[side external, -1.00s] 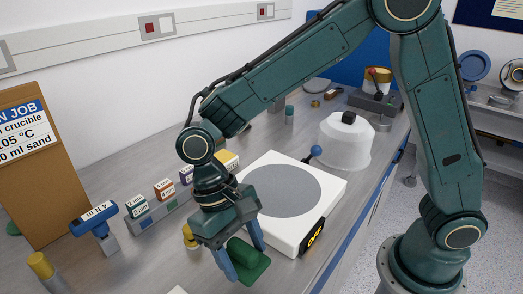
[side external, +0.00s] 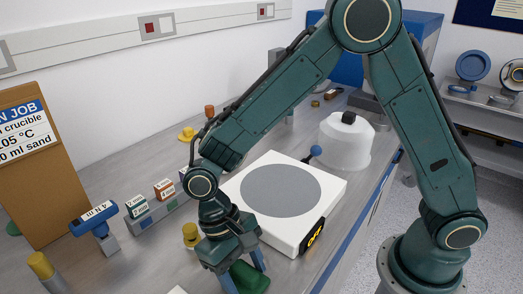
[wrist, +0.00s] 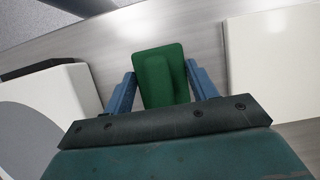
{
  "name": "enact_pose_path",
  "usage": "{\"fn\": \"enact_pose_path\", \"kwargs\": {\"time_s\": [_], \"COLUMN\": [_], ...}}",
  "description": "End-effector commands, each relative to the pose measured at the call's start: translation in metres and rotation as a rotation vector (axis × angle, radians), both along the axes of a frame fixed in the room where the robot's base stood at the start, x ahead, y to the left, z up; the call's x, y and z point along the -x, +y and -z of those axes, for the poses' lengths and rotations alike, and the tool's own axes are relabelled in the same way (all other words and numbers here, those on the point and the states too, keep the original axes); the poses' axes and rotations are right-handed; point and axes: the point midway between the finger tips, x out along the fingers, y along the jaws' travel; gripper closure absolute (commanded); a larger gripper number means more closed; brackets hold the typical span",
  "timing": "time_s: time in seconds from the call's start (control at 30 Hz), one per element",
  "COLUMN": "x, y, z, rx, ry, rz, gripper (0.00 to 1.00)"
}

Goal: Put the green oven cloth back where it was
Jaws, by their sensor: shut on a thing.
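The green oven cloth (side external: 250,279) is a folded green block low in the side view, in front of the hotplate. It also shows in the wrist view (wrist: 162,76), between my two blue fingers. My gripper (side external: 244,277) points down and is shut on the cloth, one finger on each side of it. In the wrist view my gripper (wrist: 160,84) has the cloth sticking out past the fingertips. From these views I cannot tell whether the cloth touches the bench.
The white hotplate (side external: 300,232), its display reading OFF, stands just behind the cloth. A small yellow-capped item (side external: 190,236) is left of my gripper. A blue-handled tool (side external: 93,217) and a rack of small boxes (side external: 158,214) stand further left. A white pale slab (wrist: 275,65) lies right in the wrist view.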

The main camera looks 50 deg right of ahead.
Motion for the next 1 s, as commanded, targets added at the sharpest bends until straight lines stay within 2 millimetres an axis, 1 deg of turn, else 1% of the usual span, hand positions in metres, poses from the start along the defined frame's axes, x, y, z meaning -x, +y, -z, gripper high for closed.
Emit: {"fn": "enact_pose_path", "kwargs": {"time_s": [0.33,0.37,0.43,0.47,0.83,1.0], "x": [0.0,0.0,0.0,0.0,0.0,-0.003], "y": [0.0,0.0,0.0,0.0,0.0,0.0], "z": [0.003,0.003,0.003,0.003,0.001,-0.008], "rx": [0.001,0.0,0.0,0.0,-0.001,-0.001], "ry": [0.001,0.001,0.001,0.001,0.0,0.0], "rz": [0.001,0.001,0.001,0.001,0.0,0.002], "gripper": [0.68,0.37,0.23,0.21,0.21,0.21]}}
